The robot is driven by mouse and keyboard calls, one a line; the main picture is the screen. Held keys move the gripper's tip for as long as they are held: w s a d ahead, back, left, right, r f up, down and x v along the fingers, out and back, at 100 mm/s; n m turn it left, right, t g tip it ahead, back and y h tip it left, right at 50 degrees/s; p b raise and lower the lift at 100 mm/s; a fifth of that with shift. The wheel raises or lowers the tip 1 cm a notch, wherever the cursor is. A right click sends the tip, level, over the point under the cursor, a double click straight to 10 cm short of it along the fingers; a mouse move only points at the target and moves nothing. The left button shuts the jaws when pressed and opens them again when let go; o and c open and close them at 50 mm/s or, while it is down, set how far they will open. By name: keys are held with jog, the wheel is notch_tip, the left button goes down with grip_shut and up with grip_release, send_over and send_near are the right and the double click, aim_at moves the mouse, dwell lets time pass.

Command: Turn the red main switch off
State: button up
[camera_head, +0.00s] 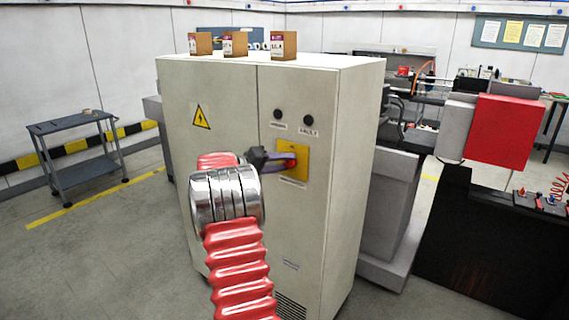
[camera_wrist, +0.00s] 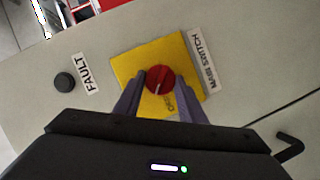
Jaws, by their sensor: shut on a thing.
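The red main switch (camera_wrist: 160,79) is a round knob on a yellow plate (camera_wrist: 130,67) on the cabinet's front. A white line shows on the knob, pointing toward the plate's lower edge in the wrist view, where partly hidden lettering stands. A "MAIN SWITCH" label (camera_wrist: 203,62) is beside the plate. My gripper (camera_wrist: 160,88) is shut on the knob, one finger on each side. In the head view, my gripper (camera_head: 284,161) reaches the yellow plate (camera_head: 301,150) from the left, and only a little of the red knob (camera_head: 291,162) shows.
The pale cabinet (camera_head: 225,110) carries small boxes (camera_head: 235,44) on top. Two dark round buttons (camera_head: 293,116) are above the plate. A black handle (camera_wrist: 290,146) stands out from the cabinet front. A grey cart (camera_head: 80,150) is at left, with clear floor before it.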

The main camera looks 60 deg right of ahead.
jog(key=shift+w+f+n+g+h, duration=0.15)
jog(key=shift+n+g+h, duration=0.25)
jog(key=shift+n, duration=0.85)
jog(key=shift+f+n+g+h, duration=0.25)
jog(key=shift+n+g+h, duration=0.15)
jog(key=shift+n, duration=0.9)
jog(key=shift+w+f+n+g+h, duration=0.1)
jog(key=shift+f+n+g+h, duration=0.2)
jog(key=shift+n, duration=0.95)
jog(key=o, duration=0.8)
jog(key=shift+c, duration=0.2)
jog(key=shift+o, duration=1.4)
jog(key=shift+s+r, duration=0.1)
jog(key=shift+r, duration=0.1)
jog(key=shift+a, duration=0.1)
jog(key=v, duration=1.3)
jog(key=shift+w+a+f, duration=0.2)
jog(key=shift+a+f, duration=0.05)
jog(key=shift+a, duration=0.05)
